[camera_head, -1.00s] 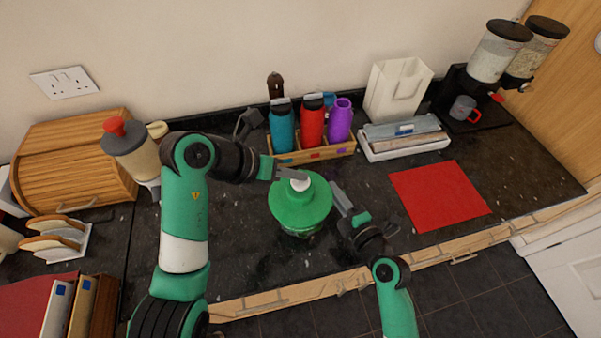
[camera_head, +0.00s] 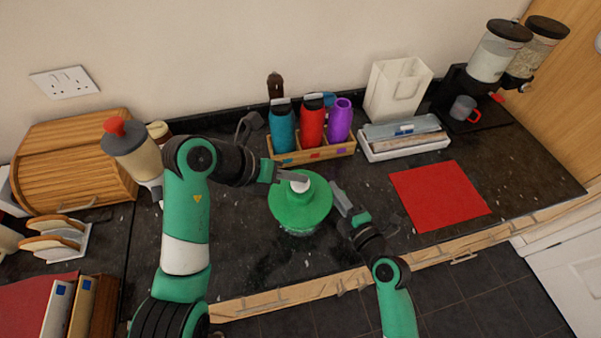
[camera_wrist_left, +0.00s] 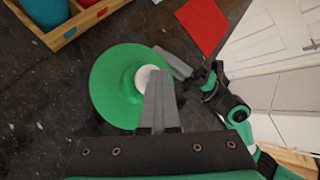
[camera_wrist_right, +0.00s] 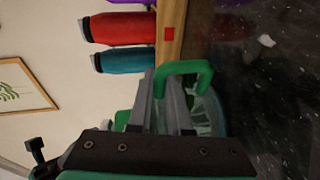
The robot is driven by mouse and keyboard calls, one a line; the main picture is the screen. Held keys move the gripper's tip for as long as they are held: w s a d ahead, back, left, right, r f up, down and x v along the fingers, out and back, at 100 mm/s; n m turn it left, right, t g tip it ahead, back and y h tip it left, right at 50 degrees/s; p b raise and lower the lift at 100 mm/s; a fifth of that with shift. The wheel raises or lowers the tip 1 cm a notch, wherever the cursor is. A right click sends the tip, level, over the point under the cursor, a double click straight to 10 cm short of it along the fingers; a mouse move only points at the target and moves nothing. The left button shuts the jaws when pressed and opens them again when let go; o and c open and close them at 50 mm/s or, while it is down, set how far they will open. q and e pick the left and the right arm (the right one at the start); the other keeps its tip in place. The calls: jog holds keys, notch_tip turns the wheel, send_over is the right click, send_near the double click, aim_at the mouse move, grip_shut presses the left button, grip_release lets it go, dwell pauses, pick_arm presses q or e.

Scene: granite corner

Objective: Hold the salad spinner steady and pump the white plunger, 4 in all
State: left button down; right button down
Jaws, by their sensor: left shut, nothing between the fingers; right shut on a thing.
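The salad spinner has a round green lid (camera_head: 300,210) over a clear bowl (camera_wrist_right: 206,112) and stands upright on the dark counter. Its white plunger (camera_head: 300,186) is at the middle of the lid and also shows in the left wrist view (camera_wrist_left: 145,76). My left gripper (camera_head: 303,178) is shut and empty, its tips at the top of the plunger; I cannot tell how firmly they touch. My right gripper (camera_head: 338,190) is at the spinner's right side, shut on it. In the right wrist view its fingers (camera_wrist_right: 162,88) meet beside a green loop-shaped part (camera_wrist_right: 185,68), partly hiding the bowl.
A wooden rack (camera_head: 315,153) with teal, red and purple bottles stands behind the spinner. A red mat (camera_head: 440,195) lies to the right. A white tray (camera_head: 405,149) with boxes is at the back. The counter in front of the spinner is clear.

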aim_at(296, 185)
pick_arm(q)
jog(key=shift+r, duration=1.85)
notch_tip(296, 185, up, 5)
jog(key=shift+r, duration=0.1)
dwell(0.5)
pick_arm(e)
jog(key=c, duration=0.8)
grip_release()
jog(key=shift+o, duration=0.2)
jog(key=shift+s, duration=0.1)
jog(key=v, duration=1.2)
